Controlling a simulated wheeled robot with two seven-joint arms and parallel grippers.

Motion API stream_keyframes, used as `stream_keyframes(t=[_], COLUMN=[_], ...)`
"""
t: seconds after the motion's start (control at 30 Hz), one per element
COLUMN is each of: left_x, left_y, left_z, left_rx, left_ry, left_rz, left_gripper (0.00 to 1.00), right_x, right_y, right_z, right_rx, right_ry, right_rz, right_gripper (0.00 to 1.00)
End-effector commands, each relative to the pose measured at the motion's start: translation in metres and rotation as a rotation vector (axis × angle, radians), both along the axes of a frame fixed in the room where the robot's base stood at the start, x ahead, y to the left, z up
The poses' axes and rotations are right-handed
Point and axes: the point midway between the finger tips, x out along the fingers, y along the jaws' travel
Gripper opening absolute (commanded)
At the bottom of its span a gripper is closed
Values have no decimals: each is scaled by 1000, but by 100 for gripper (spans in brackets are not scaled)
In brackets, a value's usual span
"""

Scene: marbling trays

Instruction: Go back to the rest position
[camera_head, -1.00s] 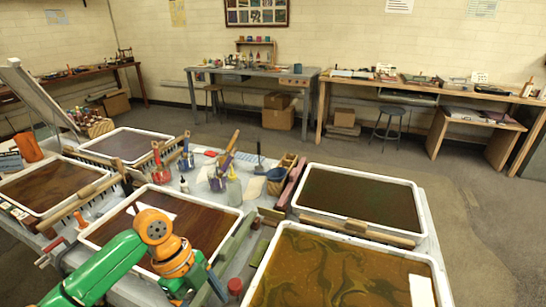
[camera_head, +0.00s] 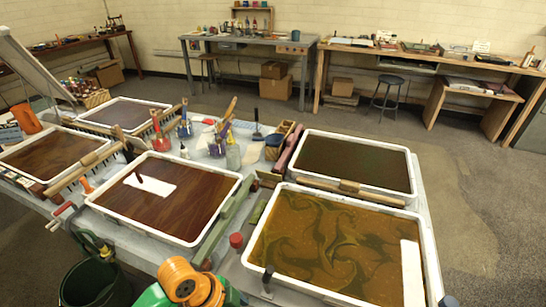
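My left arm (camera_head: 185,284), green and orange, shows only at the bottom edge, in front of the trays. Its gripper is not clearly visible. A small dark upright piece (camera_head: 268,280) stands at the near left corner of the swirled tray; I cannot tell whether it is a fingertip of mine. The brown tray (camera_head: 120,219) holds a white sheet (camera_head: 150,187) with a dark mark.
A dark bucket (camera_head: 95,285) stands at the lower left, below the table. A red-capped jar (camera_head: 236,241) is between the front trays. A dark green tray (camera_head: 411,157) lies behind. Floor is open at right.

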Motion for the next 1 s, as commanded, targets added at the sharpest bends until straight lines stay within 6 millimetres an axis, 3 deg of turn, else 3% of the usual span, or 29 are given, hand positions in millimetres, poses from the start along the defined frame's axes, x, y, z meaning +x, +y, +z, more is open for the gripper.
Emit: stream_keyframes(t=[0.13,0.27,0.47,0.6,0.8,1.0], left_x=[-17,-30,-56,-81,-75,-83], left_y=[0,15,59,99,98,98], left_z=[-10,-16,-21,-20,-75,-138], left_rx=[-26,-25,22,88,117,145], left_ry=[16,30,43,31,57,91], left_rz=[288,573,1002,1285,1286,1273], left_gripper=[74,74,74,74,74,74], right_x=[-1,-1,-1,-1,-1,-1], right_y=[0,0,0,0,0,-1], right_z=[0,0,0,0,0,0], right_rx=[0,0,-1,-1,-1,-1], right_ry=[1,2,3,3,3,3], right_rz=[0,0,0,0,0,1], right_gripper=[50,50,50,50,50,50])
